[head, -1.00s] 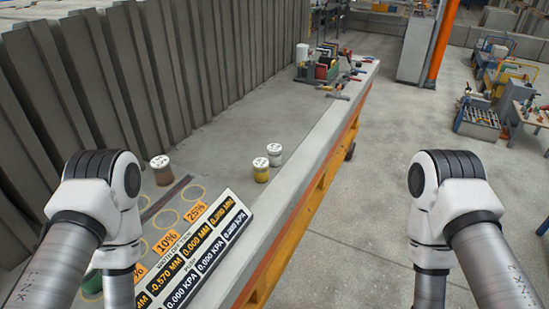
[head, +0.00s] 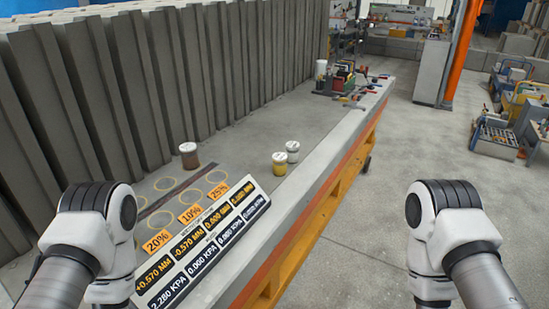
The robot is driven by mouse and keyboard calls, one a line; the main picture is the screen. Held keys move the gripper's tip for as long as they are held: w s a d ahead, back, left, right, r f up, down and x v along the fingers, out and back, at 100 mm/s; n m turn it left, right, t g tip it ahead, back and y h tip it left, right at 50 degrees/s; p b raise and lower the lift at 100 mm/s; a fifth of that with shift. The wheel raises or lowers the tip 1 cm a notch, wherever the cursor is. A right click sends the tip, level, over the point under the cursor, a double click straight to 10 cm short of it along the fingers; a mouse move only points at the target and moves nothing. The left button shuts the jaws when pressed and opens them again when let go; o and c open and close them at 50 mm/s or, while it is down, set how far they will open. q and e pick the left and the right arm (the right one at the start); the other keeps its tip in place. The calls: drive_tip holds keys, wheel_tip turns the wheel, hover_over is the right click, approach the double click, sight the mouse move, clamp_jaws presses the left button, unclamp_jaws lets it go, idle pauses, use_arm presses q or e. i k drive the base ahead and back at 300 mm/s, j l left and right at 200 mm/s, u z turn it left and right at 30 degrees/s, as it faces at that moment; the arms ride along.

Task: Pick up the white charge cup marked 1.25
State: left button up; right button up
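Three small cups with white lids stand on the concrete bench (head: 330,170). A white cup (head: 292,150) stands behind and to the right of a yellow cup (head: 280,166). A brown cup (head: 188,158) stands further left, near marked circles. The markings on the lids are too small to read, so I cannot confirm 1.25. My two arms show at the lower left and lower right, but neither gripper is in the picture. Both arms are apart from the cups.
A tilted readout board (head: 215,232) with orange and black labels stands at the bench's near end. Grey ribbed panels (head: 150,90) line the left side. A tool rack (head: 343,80) stands at the far end. Open floor (head: 420,160) lies right of the bench.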

sight(293, 146)
drive_tip(key=i+l+u, duration=0.2)
drive_tip(key=l+u, duration=0.15)
drive_tip(key=u, duration=0.15)
drive_tip(key=i+l+u, duration=0.15)
drive_tip(key=l+u, duration=0.3)
